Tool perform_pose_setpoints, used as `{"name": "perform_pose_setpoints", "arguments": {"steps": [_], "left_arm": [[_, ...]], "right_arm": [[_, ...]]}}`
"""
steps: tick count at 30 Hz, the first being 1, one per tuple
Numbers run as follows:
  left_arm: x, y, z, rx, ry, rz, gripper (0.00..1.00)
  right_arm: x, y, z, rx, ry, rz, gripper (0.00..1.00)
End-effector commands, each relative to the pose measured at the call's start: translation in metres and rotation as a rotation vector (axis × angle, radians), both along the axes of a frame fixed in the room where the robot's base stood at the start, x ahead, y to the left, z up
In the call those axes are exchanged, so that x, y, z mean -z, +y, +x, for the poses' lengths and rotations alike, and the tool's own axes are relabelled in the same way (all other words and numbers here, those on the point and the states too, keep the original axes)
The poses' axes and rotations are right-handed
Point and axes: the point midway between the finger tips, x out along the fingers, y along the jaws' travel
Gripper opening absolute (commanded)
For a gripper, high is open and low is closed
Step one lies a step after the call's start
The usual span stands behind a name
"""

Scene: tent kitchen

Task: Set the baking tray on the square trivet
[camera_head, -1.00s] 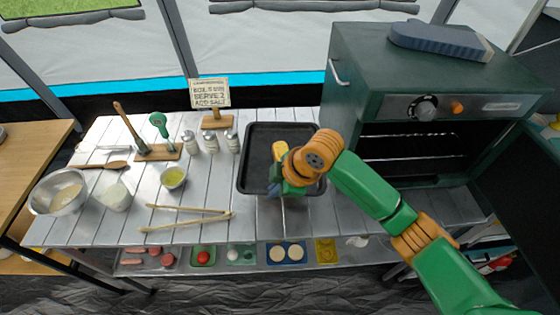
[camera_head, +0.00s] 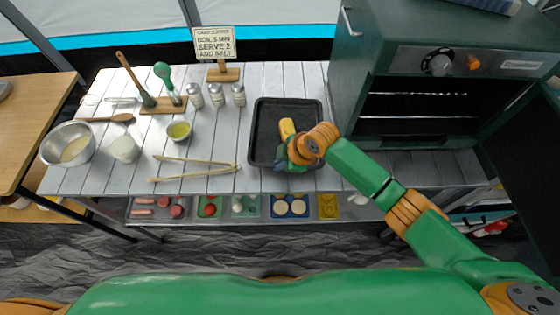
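The black baking tray (camera_head: 262,133) lies flat on the white slatted table, just left of the oven. A yellow item (camera_head: 287,128) shows over its inside; I cannot tell whether it is food or part of my gripper. My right gripper (camera_head: 294,163) points down at the tray's front right part. Its wrist hides the fingers, so I cannot see whether they are open or touch the rim. My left gripper is not in view. I cannot make out a square trivet on the table.
The green oven (camera_head: 400,60) stands open right of the tray. Wooden tongs (camera_head: 195,176), a small bowl (camera_head: 179,131), shakers (camera_head: 217,95), a sign (camera_head: 214,43) and a metal bowl (camera_head: 69,144) are left. A lower shelf holds several coloured trays (camera_head: 291,206).

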Motion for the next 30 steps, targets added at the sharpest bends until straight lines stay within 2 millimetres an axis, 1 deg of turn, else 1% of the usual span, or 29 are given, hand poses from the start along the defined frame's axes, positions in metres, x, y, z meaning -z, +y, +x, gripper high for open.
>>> {"name": "perform_pose_setpoints", "arguments": {"steps": [1, 2, 3, 10, 14, 17, 21, 24, 27, 30], "left_arm": [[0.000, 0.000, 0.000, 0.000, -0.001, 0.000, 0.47], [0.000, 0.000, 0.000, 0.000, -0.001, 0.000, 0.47], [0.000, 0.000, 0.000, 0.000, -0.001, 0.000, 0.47], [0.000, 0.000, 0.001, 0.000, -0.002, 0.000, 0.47], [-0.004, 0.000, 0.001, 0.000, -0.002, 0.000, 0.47], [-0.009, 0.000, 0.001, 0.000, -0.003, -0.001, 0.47], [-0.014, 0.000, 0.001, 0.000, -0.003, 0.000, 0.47], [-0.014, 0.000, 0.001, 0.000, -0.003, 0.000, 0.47], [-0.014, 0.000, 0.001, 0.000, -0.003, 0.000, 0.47], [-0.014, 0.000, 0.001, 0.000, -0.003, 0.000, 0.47]], "right_arm": [[0.000, 0.000, 0.000, 0.000, 0.000, 0.000, 0.22], [0.000, 0.000, 0.000, 0.000, 0.000, 0.000, 0.30], [0.000, 0.000, 0.000, 0.000, 0.000, 0.000, 0.33], [-0.001, 0.000, 0.000, 0.000, 0.000, 0.000, 0.33], [-0.009, -0.002, -0.001, 0.000, -0.002, 0.001, 0.33], [-0.027, -0.009, -0.005, 0.000, -0.004, 0.001, 0.33], [-0.063, -0.024, -0.016, -0.001, -0.007, -0.001, 0.33], [-0.085, -0.033, -0.022, -0.001, -0.006, 0.000, 0.33], [-0.101, -0.039, -0.027, 0.001, -0.003, 0.001, 0.33], [-0.109, -0.043, -0.031, 0.000, -0.001, 0.001, 0.33]]}}
